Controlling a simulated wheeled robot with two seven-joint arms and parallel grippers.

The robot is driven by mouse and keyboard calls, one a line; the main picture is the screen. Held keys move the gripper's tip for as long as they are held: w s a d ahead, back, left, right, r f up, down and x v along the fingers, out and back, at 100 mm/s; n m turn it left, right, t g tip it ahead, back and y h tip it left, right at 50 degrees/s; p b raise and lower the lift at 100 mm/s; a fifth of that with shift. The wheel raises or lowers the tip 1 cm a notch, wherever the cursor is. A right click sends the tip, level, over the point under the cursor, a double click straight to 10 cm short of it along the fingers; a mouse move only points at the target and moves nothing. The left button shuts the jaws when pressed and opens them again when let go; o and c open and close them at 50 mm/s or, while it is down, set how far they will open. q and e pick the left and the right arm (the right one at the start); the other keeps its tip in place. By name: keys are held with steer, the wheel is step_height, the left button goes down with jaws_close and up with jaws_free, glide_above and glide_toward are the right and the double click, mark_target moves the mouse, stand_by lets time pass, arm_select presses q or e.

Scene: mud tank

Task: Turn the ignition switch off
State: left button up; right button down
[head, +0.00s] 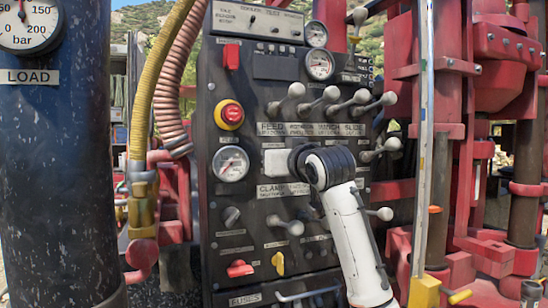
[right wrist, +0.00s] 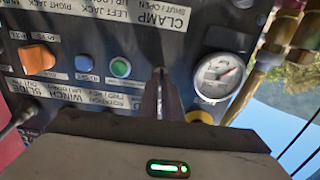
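No label I can read marks the ignition switch. On the black control panel (head: 225,100), the low switches in the head view are a black rotary knob (head: 231,216), a red handle (head: 240,268) and a yellow handle (head: 278,262). My right arm comes in from the lower right in the head view, its gripper (head: 264,163) in front of the panel beside the round gauge. In the right wrist view the dark fingers (right wrist: 161,85) come together at the tips, between the gauge (right wrist: 219,77) and a green button (right wrist: 121,68). Nothing clear is held. My left gripper is out of view.
A red stop button (head: 231,114) on a yellow base and several ball-ended levers (head: 333,94) stick out from the panel. Yellow and pink hoses (head: 172,75) hang on its left. A dark LOAD cylinder (head: 58,170) stands far left, red machinery (head: 500,90) right.

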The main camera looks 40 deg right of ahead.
steer(key=c, duration=2)
jaws_free()
steer(key=b+v, duration=0.2)
steer(key=v, duration=0.8)
steer(key=shift+s+b, duration=0.2)
steer(key=shift+b, duration=0.1)
